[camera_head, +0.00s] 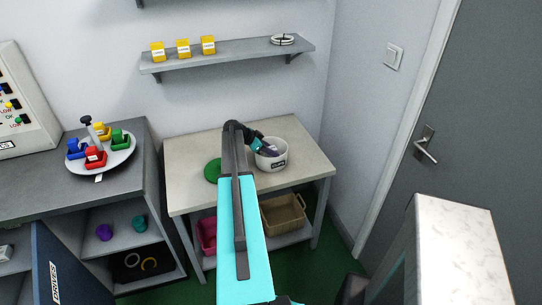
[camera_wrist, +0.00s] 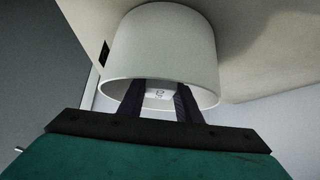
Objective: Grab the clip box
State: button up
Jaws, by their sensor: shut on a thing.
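My gripper (camera_head: 270,151) reaches down into a white round tub (camera_head: 272,162) with a dark label on the table. In the wrist view, the tub (camera_wrist: 160,40) fills the upper middle, and the fingers (camera_wrist: 160,86) go in through its open mouth. They are shut on a small white-faced thing (camera_wrist: 158,94) with dark print, inside the mouth. The fingers and tub hide most of it, and I cannot tell if it is the clip box. The head view does not show it. Three small yellow boxes with white labels (camera_head: 183,49) stand on the wall shelf.
A green disc (camera_head: 213,171) lies left of the tub on the table (camera_head: 190,150). Below are a tan bin (camera_head: 283,216) and a pink bin (camera_head: 207,235). Left, a round tray (camera_head: 122,155) holds several coloured bins. A grey door (camera_head: 470,120) stands right.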

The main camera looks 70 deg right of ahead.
jog(key=shift+r+b, duration=1.4)
jog(key=shift+r, duration=2.85)
jog(key=shift+w, duration=0.1)
